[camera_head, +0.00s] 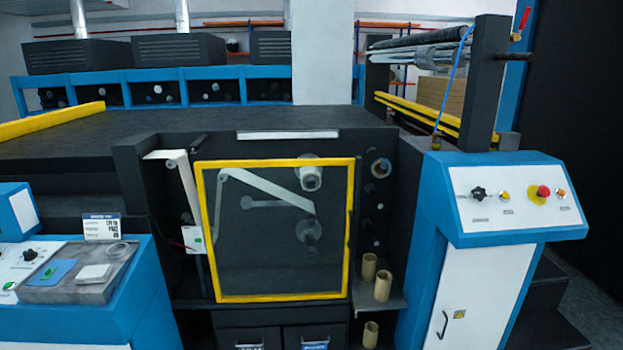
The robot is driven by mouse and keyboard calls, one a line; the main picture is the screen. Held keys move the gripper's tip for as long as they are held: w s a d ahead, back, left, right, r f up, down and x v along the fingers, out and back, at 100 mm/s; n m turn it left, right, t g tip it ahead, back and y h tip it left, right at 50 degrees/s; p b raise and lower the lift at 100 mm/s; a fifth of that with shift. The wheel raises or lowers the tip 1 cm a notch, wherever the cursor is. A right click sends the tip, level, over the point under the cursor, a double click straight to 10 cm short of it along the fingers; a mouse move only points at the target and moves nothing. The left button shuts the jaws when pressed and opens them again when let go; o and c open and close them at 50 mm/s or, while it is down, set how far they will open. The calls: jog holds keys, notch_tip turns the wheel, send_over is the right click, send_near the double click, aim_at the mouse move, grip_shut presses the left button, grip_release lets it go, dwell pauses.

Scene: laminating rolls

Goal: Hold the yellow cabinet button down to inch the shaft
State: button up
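A blue cabinet (415,270) with a sloped white control panel (520,214) stands at the right. On the panel, from left to right, are a black knob (479,194), a small yellow button (505,196), a red mushroom button (542,191) on a yellow base and a small orange-yellow button (561,193). I cannot tell whether any button is pressed. A metallic shaft (425,55) lies across the black frame above and behind the cabinet. My gripper is not in view, and nothing touches the panel.
A yellow-framed clear guard (204,240) covers rollers and a white web in the middle. Several cardboard cores (382,286) stand on a shelf left of the cabinet. A blue console (120,310) is at front left. Dark steps (550,300) lie right of the cabinet.

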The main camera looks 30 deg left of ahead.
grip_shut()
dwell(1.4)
